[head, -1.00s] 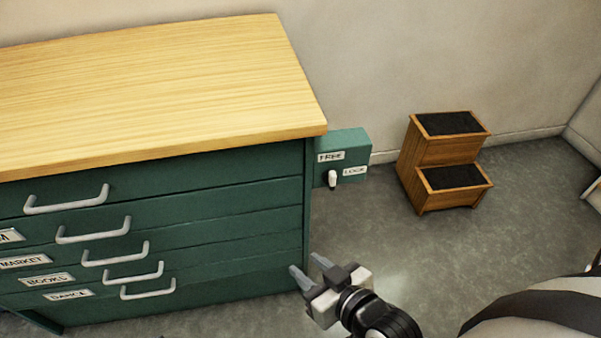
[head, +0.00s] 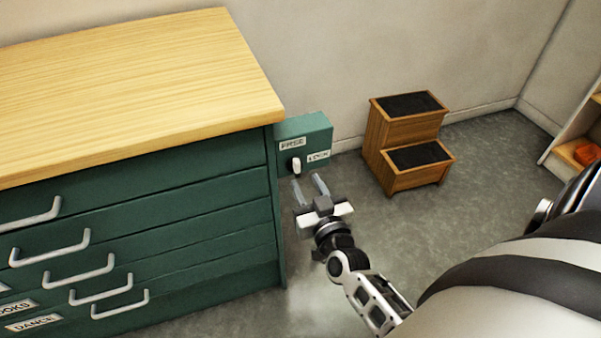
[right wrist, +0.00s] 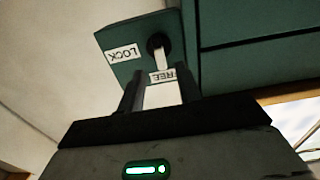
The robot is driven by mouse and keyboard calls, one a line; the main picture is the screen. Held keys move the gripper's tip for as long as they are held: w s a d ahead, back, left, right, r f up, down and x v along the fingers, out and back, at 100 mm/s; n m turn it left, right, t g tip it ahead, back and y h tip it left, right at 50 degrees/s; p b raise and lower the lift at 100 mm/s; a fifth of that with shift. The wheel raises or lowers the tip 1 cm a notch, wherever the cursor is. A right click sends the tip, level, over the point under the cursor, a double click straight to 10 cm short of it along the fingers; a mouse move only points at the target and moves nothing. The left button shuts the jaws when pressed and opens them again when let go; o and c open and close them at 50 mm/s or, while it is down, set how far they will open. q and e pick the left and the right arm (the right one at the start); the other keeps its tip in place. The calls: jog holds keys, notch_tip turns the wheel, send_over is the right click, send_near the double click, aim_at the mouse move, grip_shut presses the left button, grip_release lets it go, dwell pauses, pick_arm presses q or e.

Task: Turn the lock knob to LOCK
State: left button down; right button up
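The lock knob (head: 296,166) is a white lever on a dark round base, on the green lock box (head: 318,130) at the cabinet's right side. In the head view it stands about upright, below the FREE label (head: 292,144), with the LOCK label (head: 318,156) to its right. The knob also shows in the right wrist view (right wrist: 162,57), its lever lying toward the FREE label. My right gripper (head: 308,184) is open, fingers apart, just below and in front of the knob. No contact is visible. My left gripper is not in view.
The green cabinet (head: 200,195) with several white-handled drawers and a wooden top (head: 120,90) stands left of the box. A wooden step stool (head: 415,175) is at the right by the wall. Grey floor (head: 410,235) lies open between.

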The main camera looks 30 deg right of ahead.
aim_at(299, 169)
jog(key=shift+x, duration=2.3)
grip_shut()
